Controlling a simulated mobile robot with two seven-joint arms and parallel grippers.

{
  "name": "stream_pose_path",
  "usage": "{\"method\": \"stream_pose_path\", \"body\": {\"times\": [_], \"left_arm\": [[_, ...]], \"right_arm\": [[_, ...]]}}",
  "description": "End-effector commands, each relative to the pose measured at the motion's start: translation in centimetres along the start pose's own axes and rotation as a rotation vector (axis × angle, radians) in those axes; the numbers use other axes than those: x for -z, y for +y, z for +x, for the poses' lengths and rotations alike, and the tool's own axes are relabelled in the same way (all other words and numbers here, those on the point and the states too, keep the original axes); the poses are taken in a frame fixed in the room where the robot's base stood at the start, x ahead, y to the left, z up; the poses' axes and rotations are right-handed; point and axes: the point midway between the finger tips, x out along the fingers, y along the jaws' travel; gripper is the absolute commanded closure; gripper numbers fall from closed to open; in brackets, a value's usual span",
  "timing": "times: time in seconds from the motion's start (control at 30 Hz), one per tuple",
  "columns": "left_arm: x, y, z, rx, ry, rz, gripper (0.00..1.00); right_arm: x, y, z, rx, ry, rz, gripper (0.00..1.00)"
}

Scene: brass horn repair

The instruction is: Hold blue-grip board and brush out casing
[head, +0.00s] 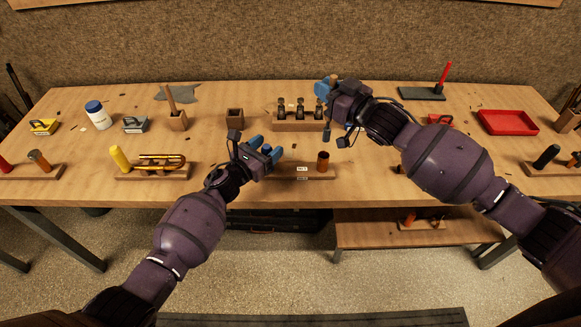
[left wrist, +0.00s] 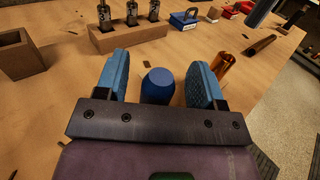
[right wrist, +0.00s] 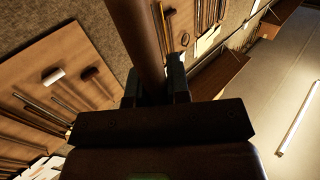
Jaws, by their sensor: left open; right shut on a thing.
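The board (head: 310,173) lies near the table's front edge, with the copper-coloured casing (head: 323,162) upright on it; the casing also shows in the left wrist view (left wrist: 224,66). Its blue grip (left wrist: 159,85) stands between the fingers of my left gripper (left wrist: 160,68), which is open around it; gaps show on both sides. In the head view my left gripper (head: 267,149) is low over the board's left end. My right gripper (right wrist: 155,85) is shut on a brown rod-like handle (right wrist: 138,35), held above the table's back half.
A wooden rack with several dark-topped bottles (head: 298,122) stands behind the board. An empty wooden block (head: 235,118) and one with a handle in it (head: 178,122) stand left of it. A red tray (head: 508,122) is at right. A yellow-grip board (head: 153,174) lies at left.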

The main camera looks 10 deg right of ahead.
Motion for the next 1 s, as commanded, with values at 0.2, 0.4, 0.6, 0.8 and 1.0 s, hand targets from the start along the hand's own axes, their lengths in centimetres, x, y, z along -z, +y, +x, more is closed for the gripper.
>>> {"method": "stream_pose_path", "body": {"times": [0.2,0.4,0.6,0.8,1.0], "left_arm": [[0.1,0.1,-1.9,-0.001,0.002,0.002,0.38],[0.1,0.0,-5.3,0.000,0.002,0.002,0.38],[0.1,0.0,-9.0,-0.001,0.003,0.001,0.38],[0.1,0.0,-11.2,0.000,0.001,0.000,0.38],[0.0,0.0,-11.9,0.000,0.001,0.000,0.38]], "right_arm": [[0.0,0.0,0.0,0.000,0.000,0.000,1.00],[0.0,0.0,0.0,0.000,0.000,0.000,1.00],[0.0,0.0,0.0,0.000,0.000,0.000,1.00],[0.0,0.0,0.0,0.000,0.000,0.000,1.00],[0.0,0.0,0.0,0.000,0.000,0.000,1.00]]}}
